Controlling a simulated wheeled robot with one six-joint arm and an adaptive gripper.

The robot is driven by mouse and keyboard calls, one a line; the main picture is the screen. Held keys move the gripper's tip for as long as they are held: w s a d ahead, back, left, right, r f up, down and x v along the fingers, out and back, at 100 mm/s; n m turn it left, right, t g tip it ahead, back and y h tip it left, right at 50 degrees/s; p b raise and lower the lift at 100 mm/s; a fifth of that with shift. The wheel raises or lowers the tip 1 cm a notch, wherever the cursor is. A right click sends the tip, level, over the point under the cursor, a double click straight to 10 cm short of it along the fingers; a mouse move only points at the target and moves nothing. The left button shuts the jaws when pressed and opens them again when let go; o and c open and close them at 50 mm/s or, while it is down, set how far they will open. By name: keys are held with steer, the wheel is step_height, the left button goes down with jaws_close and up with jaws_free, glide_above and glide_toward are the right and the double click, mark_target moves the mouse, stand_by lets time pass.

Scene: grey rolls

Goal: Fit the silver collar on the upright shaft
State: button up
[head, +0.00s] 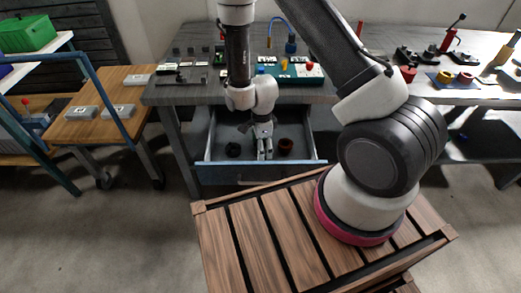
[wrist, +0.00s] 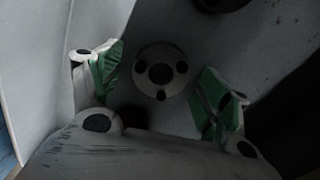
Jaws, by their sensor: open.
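My gripper (head: 265,153) is open and points down into the open drawer (head: 214,142) of the grey bench. In the wrist view its green-padded fingers (wrist: 158,84) stand apart, left and right of a pale grey round collar (wrist: 143,64). The collar has a dark centre hole and smaller dark holes around it. It lies on the drawer floor, and neither finger visibly touches it. In the head view the gripper hides the collar. I cannot pick out the upright shaft with certainty in either view.
In the drawer, a black ring (head: 233,149) lies left of my gripper and a brown ring (head: 286,146) right of it. The drawer walls stand close around. The bench (head: 190,95) carries small parts. A right-hand table holds yellow rings (head: 465,78) and a red lever device (head: 449,40).

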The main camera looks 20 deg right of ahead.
steer(key=c, duration=1.3)
